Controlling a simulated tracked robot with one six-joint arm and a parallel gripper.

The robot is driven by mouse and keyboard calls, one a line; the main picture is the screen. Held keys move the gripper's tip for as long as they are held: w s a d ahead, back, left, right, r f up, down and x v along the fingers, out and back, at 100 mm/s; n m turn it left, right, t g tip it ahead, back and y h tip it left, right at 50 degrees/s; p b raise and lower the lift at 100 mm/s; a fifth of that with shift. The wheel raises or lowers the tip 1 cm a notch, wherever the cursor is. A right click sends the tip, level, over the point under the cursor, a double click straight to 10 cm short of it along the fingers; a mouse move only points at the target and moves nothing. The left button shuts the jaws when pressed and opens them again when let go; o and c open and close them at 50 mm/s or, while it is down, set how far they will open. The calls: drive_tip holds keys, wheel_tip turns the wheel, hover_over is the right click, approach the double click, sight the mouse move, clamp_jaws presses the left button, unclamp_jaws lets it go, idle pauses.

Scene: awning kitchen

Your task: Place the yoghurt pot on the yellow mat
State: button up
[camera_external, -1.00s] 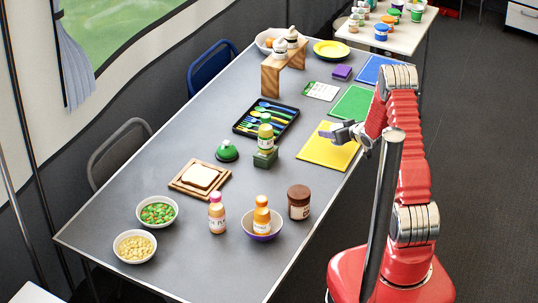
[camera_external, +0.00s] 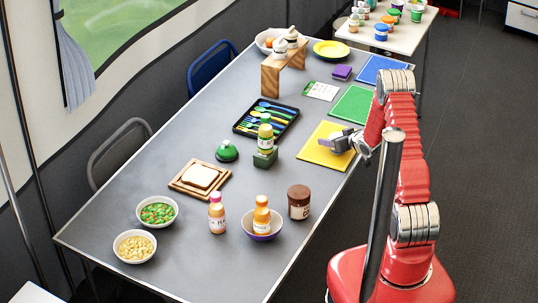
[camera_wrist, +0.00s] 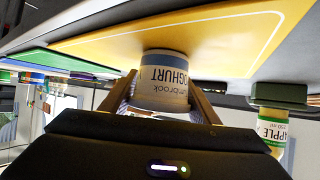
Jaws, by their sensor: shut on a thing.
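The yoghurt pot (camera_wrist: 164,82) is white with a blue band, and its lettering is upside down in the wrist view. My gripper (camera_wrist: 165,98) is shut on it, one finger on each side. The yellow mat (camera_wrist: 225,40) lies right beyond the pot's base in that view. In the outside view, my gripper (camera_external: 343,142) is low over the right part of the yellow mat (camera_external: 318,155). The pot is small and hard to make out there. I cannot tell whether its base touches the mat.
A green mat (camera_external: 352,104) and a blue mat (camera_external: 380,70) lie farther along the edge. A bottle (camera_external: 265,137) stands on a green block (camera_external: 265,158) left of the yellow mat. A cutlery tray (camera_external: 244,127) lies behind it. Bare table (camera_external: 320,190) shows in front.

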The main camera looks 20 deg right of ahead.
drive_tip(key=o, duration=1.1)
drive_tip(key=shift+f, duration=0.1)
drive_tip(key=shift+o, duration=0.2)
drive_tip(key=v, duration=1.2)
